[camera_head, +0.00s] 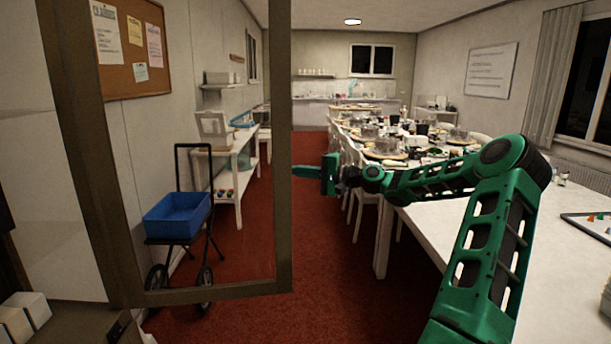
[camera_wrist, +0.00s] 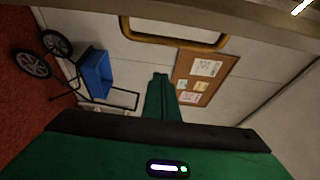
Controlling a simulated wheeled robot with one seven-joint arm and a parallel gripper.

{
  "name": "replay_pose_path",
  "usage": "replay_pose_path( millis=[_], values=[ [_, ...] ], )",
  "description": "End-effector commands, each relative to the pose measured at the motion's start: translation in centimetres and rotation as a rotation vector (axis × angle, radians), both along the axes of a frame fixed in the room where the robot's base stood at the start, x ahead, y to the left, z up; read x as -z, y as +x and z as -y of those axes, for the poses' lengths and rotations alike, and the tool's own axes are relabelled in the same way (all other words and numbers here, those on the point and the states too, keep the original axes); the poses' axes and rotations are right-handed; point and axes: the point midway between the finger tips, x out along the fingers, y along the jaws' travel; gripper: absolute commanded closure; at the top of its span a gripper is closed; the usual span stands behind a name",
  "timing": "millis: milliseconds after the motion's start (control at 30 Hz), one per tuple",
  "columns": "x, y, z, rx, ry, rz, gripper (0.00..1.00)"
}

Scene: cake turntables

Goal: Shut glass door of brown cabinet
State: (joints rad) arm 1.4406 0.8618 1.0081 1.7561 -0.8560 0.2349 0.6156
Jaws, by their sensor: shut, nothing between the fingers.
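The glass door (camera_head: 283,200) of the brown cabinet stands open in the head view, its brown frame around a clear pane. A part of the cabinet (camera_head: 75,325) shows at the lower left. My green gripper (camera_head: 303,171) is shut and empty, pointing left at the door's right edge; I cannot tell whether it touches. In the wrist view, the closed fingertips (camera_wrist: 160,76) lie below a tan bar handle (camera_wrist: 175,40) and a frame strip (camera_wrist: 230,14) at the top.
A blue-box cart (camera_head: 178,215) shows through the glass. White boxes (camera_head: 25,315) sit at the lower left. A long white table (camera_head: 435,225) with chairs and cake turntables fills the right. Red floor (camera_head: 330,270) is clear between door and table.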

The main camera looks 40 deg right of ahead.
Motion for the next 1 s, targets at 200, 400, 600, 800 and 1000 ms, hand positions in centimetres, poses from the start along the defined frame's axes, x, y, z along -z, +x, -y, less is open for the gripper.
replay_pose_path(
  millis=[200,400,600,800,1000],
  values=[
    [0.0,0.0,-1.8,-0.001,0.001,-0.002,1.0],
    [0.0,-1.5,-2.9,-0.001,0.0,-0.001,1.0],
    [0.0,-2.0,-3.4,-0.002,0.001,-0.001,1.0],
    [0.0,-2.0,-3.4,-0.002,0.001,-0.001,1.0],
    [0.0,-2.1,-3.6,0.002,-0.001,-0.001,1.0]
  ],
)
